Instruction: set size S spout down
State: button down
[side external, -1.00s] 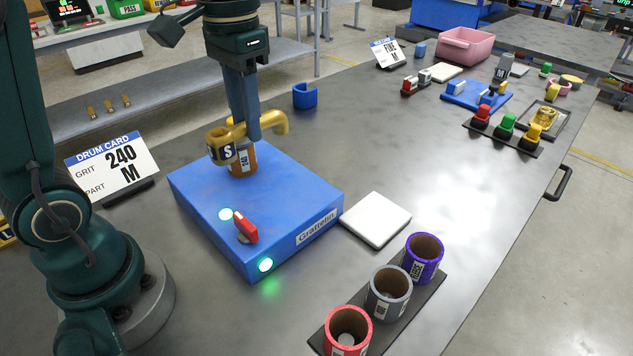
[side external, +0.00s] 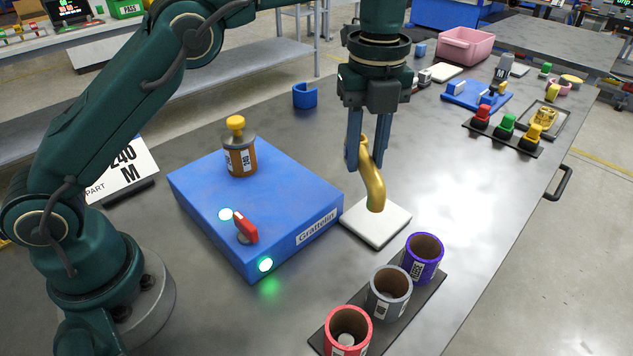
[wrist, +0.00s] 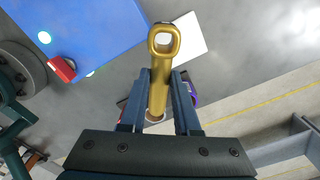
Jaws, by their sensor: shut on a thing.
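The gold curved spout (side external: 373,180) is held between the fingers of my gripper (side external: 357,162). In the side view it hangs with one end pointing down, above or close to the white pad (side external: 362,225); I cannot tell whether they touch. No size S label shows on it now. In the wrist view the spout (wrist: 158,85) lies between the two fingers, its open ring end away from the palm. The white pad (wrist: 188,38) shows beyond it.
A red switch (side external: 246,228) and green lights sit on the box. Table right of the pad is clear.

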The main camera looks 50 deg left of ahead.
jog(key=shift+d+f+m, duration=0.75)
jog(key=shift+f+m, duration=0.35)
jog(key=shift+f, duration=0.4)
jog(key=shift+d+f+m, duration=0.8)
jog(key=shift+f+m, duration=0.3)
jog(key=shift+f, duration=0.45)
jog(key=shift+d+f+m, duration=0.75)
jog(key=shift+f+m, duration=0.35)
jog(key=shift+f, duration=0.4)
jog(key=shift+f, duration=0.55)
jog(key=c, duration=0.6)
grip_release()
jog(key=shift+o, duration=0.2)
jog(key=shift+f, duration=0.1)
jog(key=shift+r, duration=2.6)
